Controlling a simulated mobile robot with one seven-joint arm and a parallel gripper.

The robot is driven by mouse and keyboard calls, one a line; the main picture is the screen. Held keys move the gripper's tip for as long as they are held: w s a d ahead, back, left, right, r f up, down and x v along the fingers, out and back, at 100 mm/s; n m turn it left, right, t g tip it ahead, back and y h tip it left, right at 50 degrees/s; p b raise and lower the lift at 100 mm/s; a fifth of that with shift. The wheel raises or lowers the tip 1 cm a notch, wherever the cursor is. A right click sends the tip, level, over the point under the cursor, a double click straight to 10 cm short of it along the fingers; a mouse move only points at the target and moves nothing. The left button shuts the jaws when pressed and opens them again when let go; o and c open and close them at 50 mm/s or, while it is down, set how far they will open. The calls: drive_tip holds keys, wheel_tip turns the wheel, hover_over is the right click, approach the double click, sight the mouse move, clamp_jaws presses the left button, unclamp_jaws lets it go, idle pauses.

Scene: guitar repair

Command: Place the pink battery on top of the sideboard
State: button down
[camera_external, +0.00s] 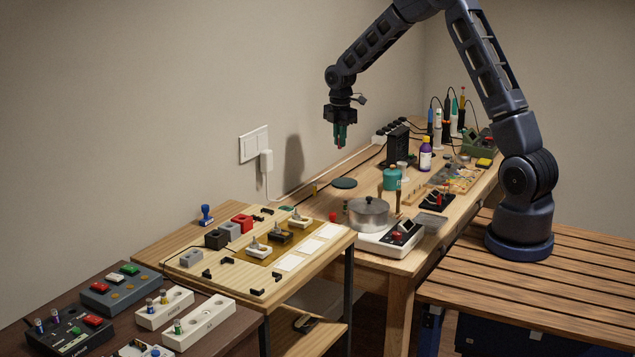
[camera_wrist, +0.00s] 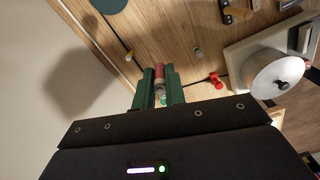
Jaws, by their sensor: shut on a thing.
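My gripper (camera_external: 341,143) hangs high above the long wooden workbench, near the wall, fingers pointing down. Its green fingers, also in the wrist view (camera_wrist: 159,88), are shut on a small pink-red cylinder, the pink battery (camera_wrist: 159,72), whose lower part is partly hidden between them. In the external view the battery is only a small reddish sliver between the fingers. Which piece is the sideboard is not certain; the low dark brown top (camera_external: 238,347) at front left and the light wooden table (camera_external: 165,242) are both in view.
The light table carries switches and blocks. Pale battery holders (camera_external: 199,322) and dark boxes (camera_external: 120,290) crowd the dark top.

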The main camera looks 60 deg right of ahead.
drive_tip(key=a+f+m, duration=0.4)
drive_tip(key=a, duration=0.2)
drive_tip(key=w+a+f+m, duration=0.1)
drive_tip(key=a+f+m, duration=0.3)
drive_tip(key=a+m, duration=0.1)
drive_tip(key=w+a+f+m, duration=0.1)
drive_tip(key=a+f+m, duration=0.4)
drive_tip(key=a, duration=0.2)
drive_tip(key=d+r, duration=0.8)
drive_tip(key=d, duration=0.1)
wheel_tip(320, 180, up, 6)
hover_over(341, 202)
drive_tip(key=shift+w+m, duration=0.15)
drive_tip(key=shift+m, duration=0.15)
wheel_tip(341, 202, down, 19)
drive_tip(key=shift+d+f, duration=0.1)
drive_tip(key=shift+f, duration=0.05)
drive_tip(key=shift+f, duration=0.15)
drive_tip(key=c, duration=1.5)
unclamp_jaws()
drive_tip(key=shift+o, duration=0.2)
